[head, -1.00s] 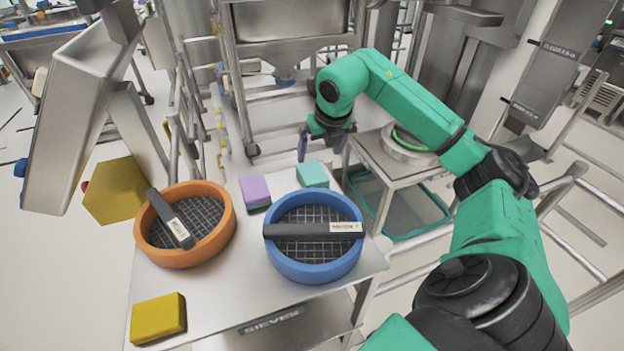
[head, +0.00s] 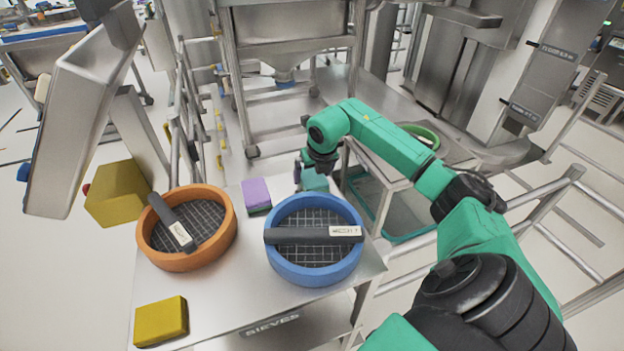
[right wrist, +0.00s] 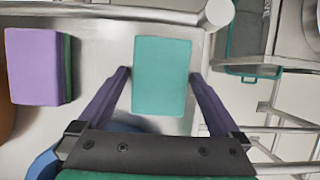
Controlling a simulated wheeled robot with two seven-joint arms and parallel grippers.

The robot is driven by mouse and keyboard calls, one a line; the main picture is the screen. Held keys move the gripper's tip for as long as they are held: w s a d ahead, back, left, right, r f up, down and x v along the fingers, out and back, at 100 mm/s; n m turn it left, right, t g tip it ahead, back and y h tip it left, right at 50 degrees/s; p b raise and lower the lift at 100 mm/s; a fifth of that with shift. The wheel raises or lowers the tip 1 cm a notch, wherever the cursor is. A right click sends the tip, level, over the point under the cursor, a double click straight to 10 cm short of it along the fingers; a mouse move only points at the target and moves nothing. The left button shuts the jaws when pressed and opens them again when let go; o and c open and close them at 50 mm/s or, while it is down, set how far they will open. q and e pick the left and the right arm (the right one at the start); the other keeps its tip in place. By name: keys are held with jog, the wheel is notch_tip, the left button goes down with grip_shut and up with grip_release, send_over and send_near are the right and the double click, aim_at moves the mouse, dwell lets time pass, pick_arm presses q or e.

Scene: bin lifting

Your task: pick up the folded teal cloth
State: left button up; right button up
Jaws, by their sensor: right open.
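The folded teal cloth (right wrist: 162,75) lies on the metal table, seen whole in the right wrist view. In the head view the cloth (head: 314,182) is partly hidden behind my right gripper (head: 300,178). My right gripper (right wrist: 160,78) is open, with one purple finger on each side of the cloth and a gap on both sides. I cannot tell how high the fingertips are above the table. My left gripper is not in view.
A purple folded cloth (head: 256,195) lies left of the teal one. A blue sieve (head: 292,273) and an orange sieve (head: 160,263) stand on the table (head: 225,295). A yellow block (head: 160,321) is at the front left. A cart (head: 385,165) stands to the right.

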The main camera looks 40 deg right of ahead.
aim_at(313, 176)
jog(key=shift+f, duration=0.2)
jog(key=c, duration=1.1)
jog(key=shift+r, duration=0.5)
notch_tip(313, 176, up, 20)
jog(key=shift+f+p, duration=0.2)
jog(key=shift+p, duration=0.65)
